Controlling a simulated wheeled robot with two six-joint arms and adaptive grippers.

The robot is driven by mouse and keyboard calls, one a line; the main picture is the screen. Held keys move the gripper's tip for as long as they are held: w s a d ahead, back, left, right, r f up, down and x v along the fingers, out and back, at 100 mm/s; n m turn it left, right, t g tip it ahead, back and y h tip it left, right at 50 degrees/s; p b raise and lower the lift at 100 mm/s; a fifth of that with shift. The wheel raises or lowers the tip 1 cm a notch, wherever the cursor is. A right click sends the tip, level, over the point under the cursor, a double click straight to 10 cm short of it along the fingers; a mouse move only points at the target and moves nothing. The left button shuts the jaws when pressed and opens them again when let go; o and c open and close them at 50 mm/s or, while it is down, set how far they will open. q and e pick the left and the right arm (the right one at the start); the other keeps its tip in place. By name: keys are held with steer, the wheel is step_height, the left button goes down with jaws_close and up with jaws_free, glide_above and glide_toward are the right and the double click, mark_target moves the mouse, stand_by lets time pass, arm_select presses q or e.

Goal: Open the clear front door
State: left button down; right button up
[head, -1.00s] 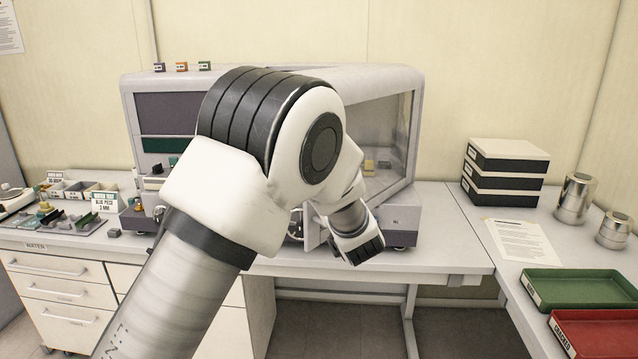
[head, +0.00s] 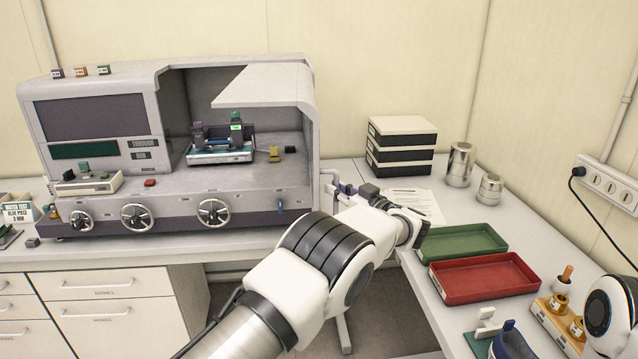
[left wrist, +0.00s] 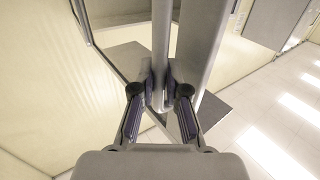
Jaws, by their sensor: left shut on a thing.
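The grey test machine (head: 190,185) stands on the bench with its right-hand chamber (head: 270,122) open to view at the front. The clear door is hard to make out in the head view; a pale bar (head: 328,176) juts out at the machine's right front edge. My left gripper (head: 345,189) is beside that edge, right of the machine. In the left wrist view, my left gripper (left wrist: 158,95) is shut on a slim upright grey handle bar (left wrist: 160,45), with a broad grey frame piece (left wrist: 204,40) close beside it. My right gripper is out of view.
A fixture (head: 220,153) sits inside the chamber. Right of the machine are stacked boxes (head: 402,142), metal cans (head: 460,163), a green tray (head: 460,241) and a red tray (head: 485,278). My left arm is close to the trays.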

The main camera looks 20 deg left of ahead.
arm_select(q)
steer(key=shift+w+d+r+p, duration=0.2)
steer(key=shift+w+d, duration=0.15)
steer(key=shift+d, duration=0.25)
steer(key=shift+w+d+r+p, duration=0.1)
steer(key=shift+w+d+p, duration=0.1)
steer(key=shift+w+d, duration=0.25)
steer(key=shift+s+d, duration=0.1)
